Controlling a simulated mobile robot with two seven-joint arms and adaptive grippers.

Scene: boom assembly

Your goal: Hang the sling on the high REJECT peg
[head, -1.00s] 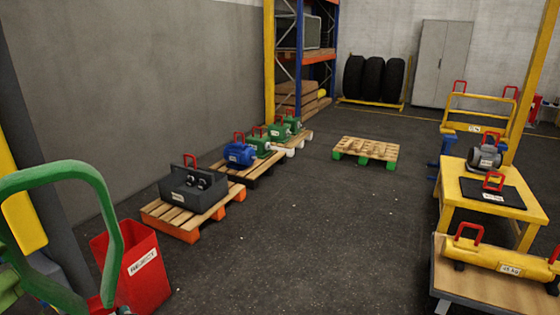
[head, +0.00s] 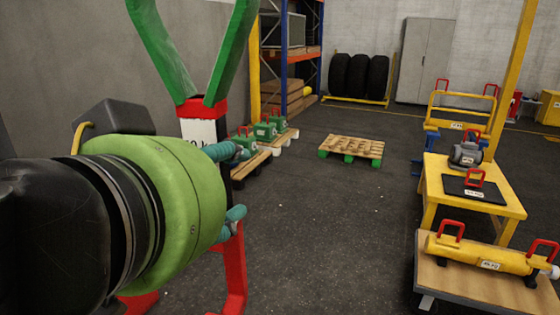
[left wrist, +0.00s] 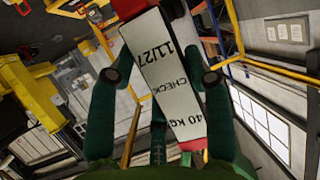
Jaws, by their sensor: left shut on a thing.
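The sling (head: 235,55) is a green strap whose two legs spread upward from a red collar, with a white tag below and a red part hanging lower. It is close to the head camera, left of centre. My left gripper (head: 232,182), a lime-green body with teal fingers, is shut on the sling around the tag. In the left wrist view, the white tag (left wrist: 165,75), reading 40 KG and CHECK 11/27, lies between the dark green fingers. The high REJECT peg is not visible in these frames. My right gripper is not in view.
A yellow table (head: 505,200) with a grey motor (head: 467,153) stands at right. A pallet (head: 352,148) lies mid-floor, and pallets with green machines line the left wall.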

